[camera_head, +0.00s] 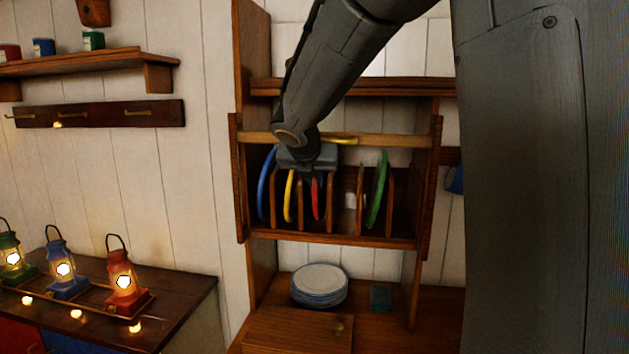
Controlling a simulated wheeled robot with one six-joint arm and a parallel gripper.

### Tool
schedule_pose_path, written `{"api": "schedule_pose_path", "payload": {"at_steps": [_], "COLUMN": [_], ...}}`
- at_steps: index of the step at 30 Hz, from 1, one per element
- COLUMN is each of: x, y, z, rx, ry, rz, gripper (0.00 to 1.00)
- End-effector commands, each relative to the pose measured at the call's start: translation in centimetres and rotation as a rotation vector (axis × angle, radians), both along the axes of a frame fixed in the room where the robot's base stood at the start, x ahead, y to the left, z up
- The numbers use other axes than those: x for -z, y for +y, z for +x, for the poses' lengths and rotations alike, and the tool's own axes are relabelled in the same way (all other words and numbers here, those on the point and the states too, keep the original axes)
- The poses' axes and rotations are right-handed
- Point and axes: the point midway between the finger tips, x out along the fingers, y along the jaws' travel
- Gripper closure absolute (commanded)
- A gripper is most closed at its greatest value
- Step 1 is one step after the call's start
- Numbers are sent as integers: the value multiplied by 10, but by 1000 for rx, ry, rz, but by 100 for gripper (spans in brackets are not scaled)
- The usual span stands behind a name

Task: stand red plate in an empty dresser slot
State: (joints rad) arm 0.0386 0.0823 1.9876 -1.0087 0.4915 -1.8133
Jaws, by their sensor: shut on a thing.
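The red plate (316,200) stands on edge in the plate rack of the dresser (345,239), between two wooden dividers. My gripper (313,174) is at the rack front, shut on the red plate near its top; the jaws and arm hide part of it. A blue plate (264,188) stands at the far left of the rack, and a yellow plate (288,196) is just left of the red one. A green plate (377,189) stands further right. The slot between red and green shows no plate. Whether the red plate touches the rack floor, I cannot tell.
A wooden rail (390,141) crosses the rack front just above my gripper. A stack of pale plates (320,279) is on the counter below. Lit lanterns, including a red one (122,280), stand on the left cabinet. A wall shelf (85,63) is upper left.

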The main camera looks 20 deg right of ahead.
Motion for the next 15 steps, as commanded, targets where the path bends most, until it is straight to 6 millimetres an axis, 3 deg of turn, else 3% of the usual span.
{"api": "schedule_pose_path", "payload": {"at_steps": [15], "x": [-1], "y": [-4], "z": [7], "rx": [-1], "ry": [-1], "rz": [0], "gripper": [100]}}
